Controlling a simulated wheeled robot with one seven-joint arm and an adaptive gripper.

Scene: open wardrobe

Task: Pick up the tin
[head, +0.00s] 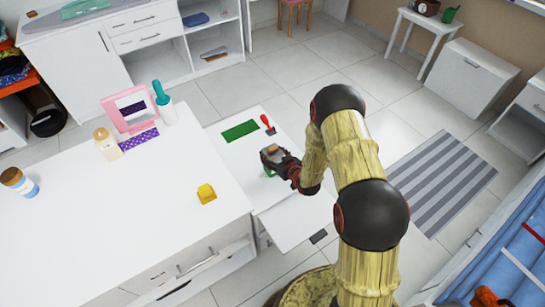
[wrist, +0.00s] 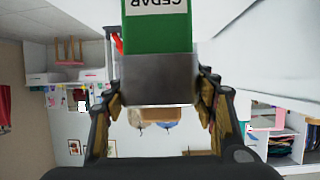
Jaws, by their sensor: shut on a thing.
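The tin (wrist: 157,38) is a green block-like thing with a pale label reading "CEDAR", upside down in the wrist view. A grey, metal-looking end part (wrist: 157,80) joins its green body. My gripper (wrist: 158,92) is shut on this grey end, one finger on each side. In the head view my gripper (head: 279,160) is over the low white surface (head: 290,222). Only a small bit of green (head: 268,174) shows by the fingers there. Whether the tin touches the surface is hard to tell.
A flat green piece (head: 240,131) and a red-handled thing (head: 268,123) lie on the low surface. The higher white top (head: 120,215) at left carries a yellow block (head: 206,193), bottles and a pink-framed mirror (head: 131,108). A striped rug (head: 440,180) lies on the floor at right.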

